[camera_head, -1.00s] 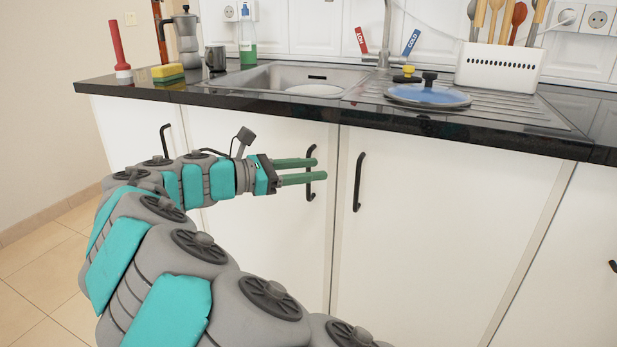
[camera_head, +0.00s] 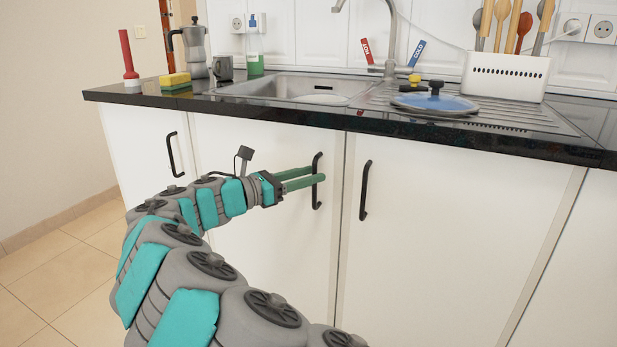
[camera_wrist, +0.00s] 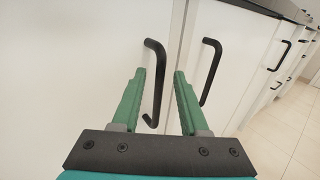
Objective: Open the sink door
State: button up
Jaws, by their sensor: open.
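Two white sink doors, the left door (camera_head: 255,145) and the right door (camera_head: 450,215), are under the sink (camera_head: 290,86), and both look shut. The left door has a black vertical handle (camera_head: 317,195) near its right edge. The right door has a like handle (camera_head: 365,190) near its left edge. My gripper (camera_head: 318,174), with green fingers, is open at the left door's handle. The right door's handle (camera_wrist: 211,70) lies beyond the right finger. I cannot tell whether a finger touches the handle.
The black worktop edge (camera_head: 330,119) runs above the doors. On it stand a moka pot (camera_head: 194,50), a sponge (camera_head: 175,80), a blue lid (camera_head: 435,103) and a white utensil holder (camera_head: 505,77). Another cabinet handle (camera_head: 172,155) is at the left. Tiled floor (camera_head: 70,260) is free at the left.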

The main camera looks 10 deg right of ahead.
jog(key=shift+d, duration=0.15)
grip_shut()
dwell(1.4)
